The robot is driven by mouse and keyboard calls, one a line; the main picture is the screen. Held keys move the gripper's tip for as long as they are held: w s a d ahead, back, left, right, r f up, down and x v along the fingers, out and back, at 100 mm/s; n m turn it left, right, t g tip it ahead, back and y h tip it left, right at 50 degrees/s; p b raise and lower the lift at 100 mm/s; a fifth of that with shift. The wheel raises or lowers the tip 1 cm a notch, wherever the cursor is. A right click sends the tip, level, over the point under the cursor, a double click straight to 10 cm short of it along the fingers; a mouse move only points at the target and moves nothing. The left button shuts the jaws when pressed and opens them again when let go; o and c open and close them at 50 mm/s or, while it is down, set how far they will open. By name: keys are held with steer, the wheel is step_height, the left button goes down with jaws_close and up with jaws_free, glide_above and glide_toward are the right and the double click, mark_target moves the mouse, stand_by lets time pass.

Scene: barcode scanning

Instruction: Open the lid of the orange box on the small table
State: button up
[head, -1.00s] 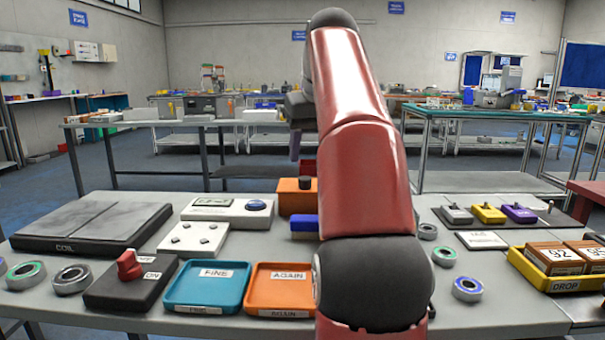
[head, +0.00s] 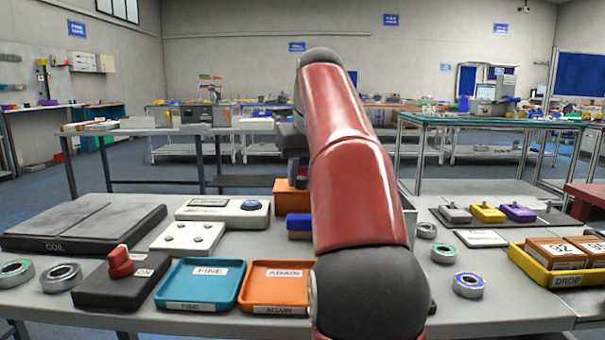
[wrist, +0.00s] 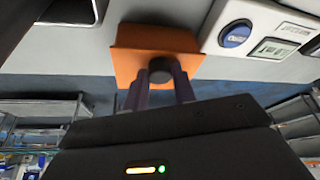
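The orange box (head: 284,200) stands on the table near the middle, partly hidden behind my red arm in the head view. In the wrist view the box (wrist: 128,62) shows from above, with a dark round knob (wrist: 162,67) on its lid. The lid looks closed. My gripper's two purple fingers (wrist: 162,88) point at the knob, one on each side of it, with a gap between them. I cannot tell whether they touch it. In the head view my gripper (head: 292,180) is right above the box, partly hidden by the arm.
A blue block (head: 299,222) sits in front of the box, and a white panel with a blue button (head: 225,213) is left of it. The FINE tray (head: 200,284) and AGAIN tray (head: 275,287) lie nearer. The yellow DROP tray (head: 543,275) is at the right.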

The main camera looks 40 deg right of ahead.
jaws_close()
steer(key=r+p, duration=0.1)
steer(key=p, duration=0.2)
steer(key=shift+w+d+r+g+y, duration=0.1)
steer(key=shift+w+g+y, duration=0.05)
steer(key=shift+g+y, duration=0.15)
steer(key=shift+w+d+r+g+p, duration=0.1)
steer(key=shift+g+p, duration=0.2)
steer(key=shift+p, duration=0.6)
steer(key=shift+f, duration=0.2)
steer(key=o, duration=0.8)
jaws_free()
steer(key=shift+c, duration=0.2)
steer(key=shift+f+b, duration=0.15)
steer(key=shift+b, duration=0.2)
